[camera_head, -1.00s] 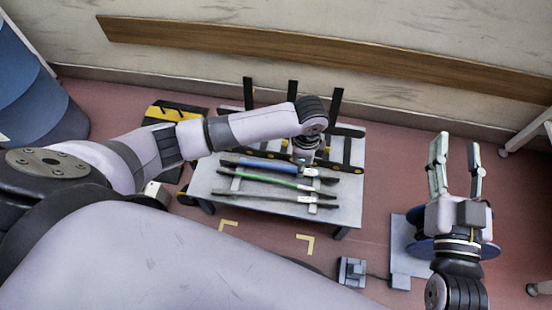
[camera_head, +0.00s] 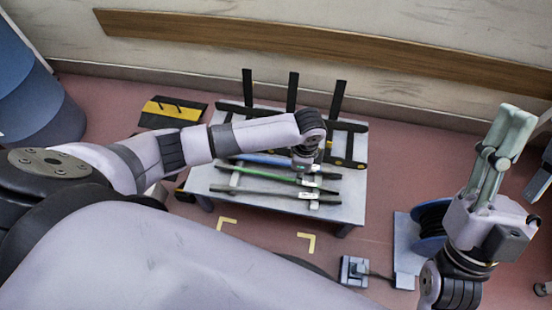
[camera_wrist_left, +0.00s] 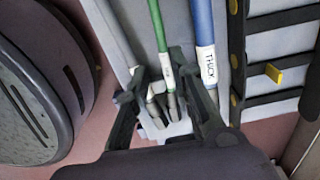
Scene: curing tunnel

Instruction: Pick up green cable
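The green cable (camera_head: 268,176) lies across the pale table (camera_head: 345,207), between a blue cable (camera_head: 255,158) and a dark cable (camera_head: 262,192). In the left wrist view the green cable (camera_wrist_left: 158,35) runs down into the gap between the fingers of my left gripper (camera_wrist_left: 160,88). These fingers are apart. The blue cable (camera_wrist_left: 203,40), labelled THICK, runs to the right of it. In the head view my left wrist hides most of the left gripper. My right gripper (camera_head: 512,125) is raised at the right, away from the table; its fingers overlap, so its opening is unclear.
A black rack with upright posts (camera_head: 292,92) stands along the table's back edge. A black and yellow item (camera_head: 172,112) lies on the floor to the left. A blue barrel (camera_head: 35,105) stands far left. A spool (camera_head: 430,222) and a small box (camera_head: 353,270) are at the right.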

